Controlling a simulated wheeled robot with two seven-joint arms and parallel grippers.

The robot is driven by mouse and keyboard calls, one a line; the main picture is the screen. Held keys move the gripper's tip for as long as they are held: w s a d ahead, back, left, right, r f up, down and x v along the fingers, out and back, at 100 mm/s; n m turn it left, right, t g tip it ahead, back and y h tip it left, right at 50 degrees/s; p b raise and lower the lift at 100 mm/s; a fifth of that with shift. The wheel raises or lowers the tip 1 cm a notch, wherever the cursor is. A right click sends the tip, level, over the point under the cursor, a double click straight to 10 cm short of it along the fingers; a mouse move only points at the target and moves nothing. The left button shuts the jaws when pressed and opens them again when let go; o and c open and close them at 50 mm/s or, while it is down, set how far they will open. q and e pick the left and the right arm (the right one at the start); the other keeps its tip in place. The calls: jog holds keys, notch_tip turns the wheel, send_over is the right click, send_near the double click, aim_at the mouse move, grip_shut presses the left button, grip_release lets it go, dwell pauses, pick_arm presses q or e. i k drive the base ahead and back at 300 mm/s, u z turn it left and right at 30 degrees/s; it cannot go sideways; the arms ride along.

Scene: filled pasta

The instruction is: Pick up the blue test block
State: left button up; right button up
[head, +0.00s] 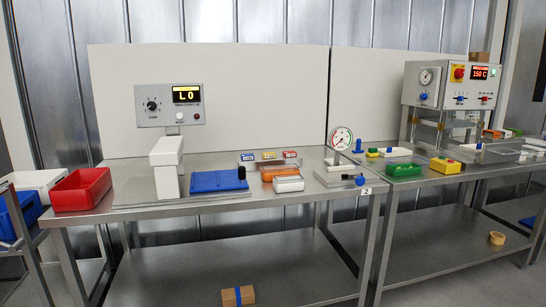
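Several blue items show in the head view, and I cannot tell for sure which is the blue test block. A small upright blue piece (358,145) stands near the round dial gauge (341,138) on the right part of the near bench. A flat blue plate (218,181) lies at the middle of that bench, with a small black piece at its right end. A tan block with a blue band (238,296) lies on the lower shelf. Neither of my grippers is in view.
A red bin (81,189) sits at the left end of the steel bench (150,208). A grey control box (170,104) stands behind. An orange container (284,172) is at mid-bench. Green (404,169) and yellow (445,165) bins are on the right bench. The lower shelf is mostly clear.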

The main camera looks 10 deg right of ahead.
aim_at(243, 156)
jog(key=z, duration=0.3)
jog(key=i, duration=1.1)
jog(key=u, duration=0.15)
